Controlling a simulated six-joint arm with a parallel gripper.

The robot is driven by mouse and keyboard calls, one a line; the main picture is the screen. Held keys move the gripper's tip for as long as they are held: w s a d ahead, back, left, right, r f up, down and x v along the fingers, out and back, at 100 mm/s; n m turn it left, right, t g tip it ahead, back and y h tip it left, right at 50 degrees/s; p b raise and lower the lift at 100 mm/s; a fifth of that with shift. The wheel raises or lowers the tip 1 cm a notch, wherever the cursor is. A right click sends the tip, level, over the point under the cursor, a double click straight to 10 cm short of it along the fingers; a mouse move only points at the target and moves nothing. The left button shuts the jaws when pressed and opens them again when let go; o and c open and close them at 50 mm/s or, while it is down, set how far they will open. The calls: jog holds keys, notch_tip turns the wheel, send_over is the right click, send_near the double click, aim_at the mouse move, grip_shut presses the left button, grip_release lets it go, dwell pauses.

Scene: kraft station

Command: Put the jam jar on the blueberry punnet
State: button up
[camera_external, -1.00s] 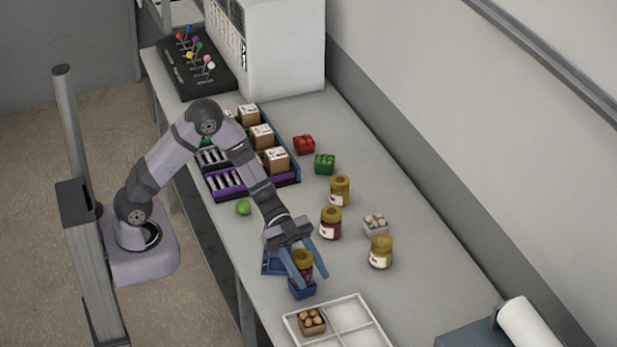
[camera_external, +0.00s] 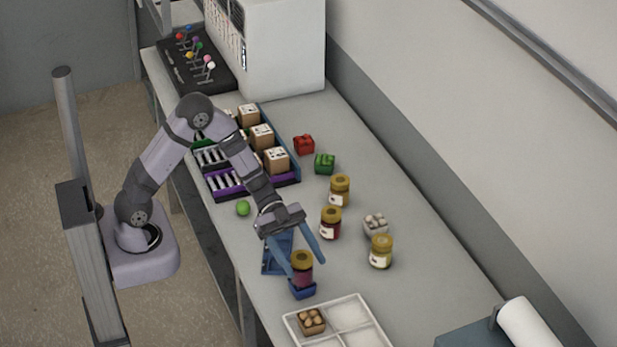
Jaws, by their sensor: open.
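A jam jar (camera_external: 302,270) with a gold lid and dark red contents stands upright on the blue blueberry punnet (camera_external: 303,291). The berries are hidden under the jar. My gripper (camera_external: 306,268) is open, with its blue fingers spread to the left and right, above and behind the jar. The left finger's tip is close to the jar's left side, and I cannot tell whether it touches. Another jar with dark red contents (camera_external: 330,223) stands on the table to the right of my gripper.
A white divided tray (camera_external: 350,312) holding a brown punnet (camera_external: 311,320) lies in front. A blue tray (camera_external: 272,262) sits behind the jar. Yellowish jars (camera_external: 381,252) (camera_external: 339,190), a mushroom-like punnet (camera_external: 375,224), red (camera_external: 304,144) and green (camera_external: 325,163) punnets stand to the right. A green ball (camera_external: 243,208) lies left.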

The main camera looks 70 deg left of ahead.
jog(key=b+v, duration=0.1)
jog(key=v, duration=0.7)
jog(key=w+a+n+t+y, duration=0.5)
jog(key=w+a+t+y, duration=0.2)
jog(key=w, duration=0.4)
jog(key=a+f+n+y, duration=0.1)
jog(key=a+n+y, duration=0.3)
jog(key=a, duration=0.2)
jog(key=s+a+f+n+g+y, duration=0.1)
jog(key=s+n+g, duration=0.1)
jog(key=s, duration=0.3)
jog(key=s+a+f+n+g+y, duration=0.1)
jog(key=s+f+g, duration=0.1)
jog(key=s, duration=0.3)
jog(key=s+a+f+n+g+y, duration=0.1)
jog(key=s+a+n, duration=0.1)
jog(key=s, duration=0.4)
jog(key=shift+f+n+g+y, duration=0.3)
jog(key=shift+f+g+y, duration=0.05)
jog(key=shift+g+y, duration=0.05)
jog(key=s+d+n+g+h, duration=0.1)
jog(key=s+d+g, duration=0.2)
jog(key=s, duration=0.7)
jog(key=shift+d+f+n, duration=0.3)
jog(key=shift+d+f, duration=0.1)
jog(key=shift+d, duration=0.3)
